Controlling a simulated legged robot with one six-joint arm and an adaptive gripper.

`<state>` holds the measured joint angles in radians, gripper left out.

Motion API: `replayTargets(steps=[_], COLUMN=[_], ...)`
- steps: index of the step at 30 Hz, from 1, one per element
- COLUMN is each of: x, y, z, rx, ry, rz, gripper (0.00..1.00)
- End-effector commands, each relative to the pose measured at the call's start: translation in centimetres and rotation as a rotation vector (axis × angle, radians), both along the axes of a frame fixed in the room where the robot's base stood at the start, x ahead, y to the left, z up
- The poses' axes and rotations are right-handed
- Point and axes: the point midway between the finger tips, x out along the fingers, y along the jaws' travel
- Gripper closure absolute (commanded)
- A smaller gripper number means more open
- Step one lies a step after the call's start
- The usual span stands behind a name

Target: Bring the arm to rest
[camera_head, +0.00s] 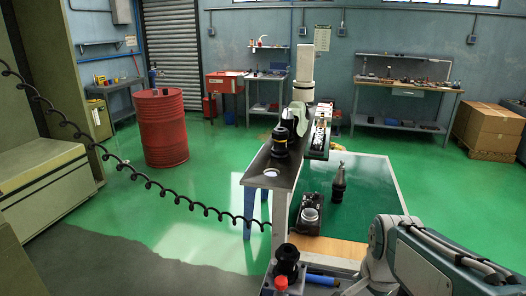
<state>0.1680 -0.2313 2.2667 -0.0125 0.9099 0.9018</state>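My arm (440,255) shows at the lower right as grey and teal links with cables along them. It is bent near the right end of the cart's front. My gripper is not visible, so its fingers and anything in them are hidden. The tooling cart stands in the middle, with a narrow dark metal shelf (258,177) and a green panel (378,222). Black tool holders (280,147) stand on the shelf. A dark holder with a pointed metal tool (338,188) stands upright on the green panel.
A black holder (287,262), a red-capped item (281,285) and a blue cylinder (322,279) lie close left of my arm. A coiled black cable (125,172) hangs across the left. A red drum (162,128) stands at the back left. Green floor (215,180) is open between.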

Motion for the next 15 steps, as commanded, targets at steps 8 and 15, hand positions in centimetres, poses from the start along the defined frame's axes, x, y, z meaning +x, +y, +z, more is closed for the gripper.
replayTargets(steps=[8, 15], x=[-5.2, -8.7], y=[3.7, 5.4], z=[3.7, 4.8], rx=[-0.15, -0.289], ry=[-0.147, -0.235], rz=[0.567, 0.94], gripper=[0.26, 0.26])
